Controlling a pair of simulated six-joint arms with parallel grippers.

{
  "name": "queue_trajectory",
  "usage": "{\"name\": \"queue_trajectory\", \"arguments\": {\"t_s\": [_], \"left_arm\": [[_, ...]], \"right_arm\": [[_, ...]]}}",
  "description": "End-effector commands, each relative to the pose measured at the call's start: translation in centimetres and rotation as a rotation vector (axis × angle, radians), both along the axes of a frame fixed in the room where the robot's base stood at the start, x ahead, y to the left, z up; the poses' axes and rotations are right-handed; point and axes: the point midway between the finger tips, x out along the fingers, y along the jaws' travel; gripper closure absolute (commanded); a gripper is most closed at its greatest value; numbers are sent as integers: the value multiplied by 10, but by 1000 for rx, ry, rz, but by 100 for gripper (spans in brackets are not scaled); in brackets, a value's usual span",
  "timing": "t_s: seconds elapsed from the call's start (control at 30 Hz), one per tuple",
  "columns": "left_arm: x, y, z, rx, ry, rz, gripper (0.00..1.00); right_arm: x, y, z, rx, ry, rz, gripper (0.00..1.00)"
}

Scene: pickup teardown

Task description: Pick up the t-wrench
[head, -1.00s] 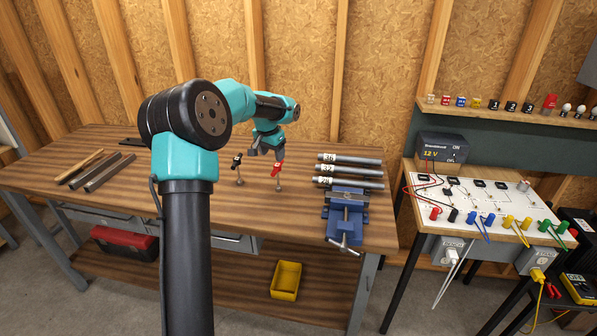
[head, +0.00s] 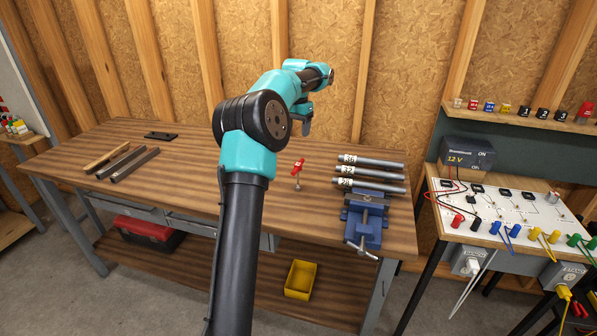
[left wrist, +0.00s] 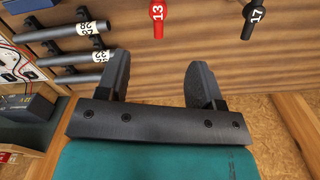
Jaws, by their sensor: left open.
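A red t-wrench (head: 297,170) stands upright on the workbench, its handle at the top. In the left wrist view its red handle (left wrist: 157,18) reads 13. A black t-wrench handle (left wrist: 252,18) reading 17 shows to its right there; in the head view the black one is not visible. My left gripper (head: 306,125) is above and beyond the red t-wrench in the head view. In the left wrist view the left gripper (left wrist: 157,62) has its two fingers spread wide with nothing between them, and the red handle lies ahead of the gap. My right gripper is not in view.
Three labelled pipes (head: 368,170) lie right of the red t-wrench, behind a blue vise (head: 366,222). Several bars (head: 130,162) lie on the left of the workbench (head: 195,185). The stud wall stands close behind my left gripper.

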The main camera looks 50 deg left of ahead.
Motion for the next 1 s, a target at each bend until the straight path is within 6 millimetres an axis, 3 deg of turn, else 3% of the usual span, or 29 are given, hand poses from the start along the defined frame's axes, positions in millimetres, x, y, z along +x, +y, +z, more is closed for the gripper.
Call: {"name": "queue_trajectory", "arguments": {"t_s": [0.6,0.77,1.0], "left_arm": [[0,0,-100,-1,3,0,39],[0,0,-113,0,1,0,39],[0,0,-114,0,0,0,39]], "right_arm": [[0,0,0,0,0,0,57],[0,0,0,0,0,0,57],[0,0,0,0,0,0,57]]}}
